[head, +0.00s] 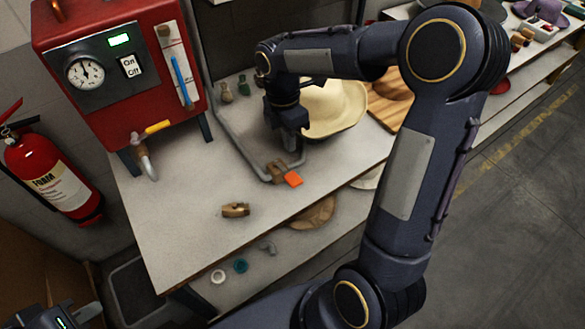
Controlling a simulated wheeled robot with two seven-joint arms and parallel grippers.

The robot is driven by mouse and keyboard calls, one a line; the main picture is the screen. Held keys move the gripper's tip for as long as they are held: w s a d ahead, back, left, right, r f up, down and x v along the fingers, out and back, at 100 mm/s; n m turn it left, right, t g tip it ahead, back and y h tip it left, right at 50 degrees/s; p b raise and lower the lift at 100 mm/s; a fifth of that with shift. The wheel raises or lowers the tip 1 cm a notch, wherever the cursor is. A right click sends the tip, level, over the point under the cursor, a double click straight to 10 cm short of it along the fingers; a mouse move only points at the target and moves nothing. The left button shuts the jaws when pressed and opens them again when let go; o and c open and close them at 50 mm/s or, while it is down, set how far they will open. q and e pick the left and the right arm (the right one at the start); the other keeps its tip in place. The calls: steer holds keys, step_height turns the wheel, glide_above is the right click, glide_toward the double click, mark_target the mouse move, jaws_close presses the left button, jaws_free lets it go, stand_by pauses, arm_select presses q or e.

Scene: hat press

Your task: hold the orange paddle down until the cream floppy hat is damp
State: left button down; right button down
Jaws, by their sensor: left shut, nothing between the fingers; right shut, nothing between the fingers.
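The cream floppy hat (338,106) lies on the bench behind my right gripper, its left part hidden by my arm. The orange paddle (293,179) sits at the front of a grey bent-tube frame, beside a brown block (276,168). My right gripper (289,149) points down just behind and above the paddle. Its fingers are shut and hold nothing; I cannot tell whether they touch the frame or paddle. My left gripper (62,318) is partly in view at the bottom left corner, shut and empty, far from the hat and paddle. I cannot tell whether the hat is damp.
A red boiler box (120,65) with gauge, switch and brass tap stands at the bench's back left. A brass fitting (235,210) lies on the bench (175,215). A wooden board (385,100) lies right of the hat. A fire extinguisher (52,170) hangs at left.

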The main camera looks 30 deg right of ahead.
mark_target(295, 179)
steer(key=f, duration=0.3)
steer(key=s+f, duration=0.1)
steer(key=f, duration=0.2)
steer(key=f+p, duration=0.1)
steer(key=f, duration=0.3)
steer(key=shift+s, duration=0.25)
steer(key=f+t+b, duration=0.1)
steer(key=b, duration=0.2)
steer(key=s+f+t+b, duration=0.1)
steer(key=b, duration=0.2)
steer(key=shift+s+d+f+t, duration=0.1)
steer(key=shift+s+f+t, duration=0.05)
steer(key=shift+f+t, duration=0.2)
steer(key=shift+r+p, duration=0.3)
steer(key=shift+p, duration=0.1)
stand_by(5.4)
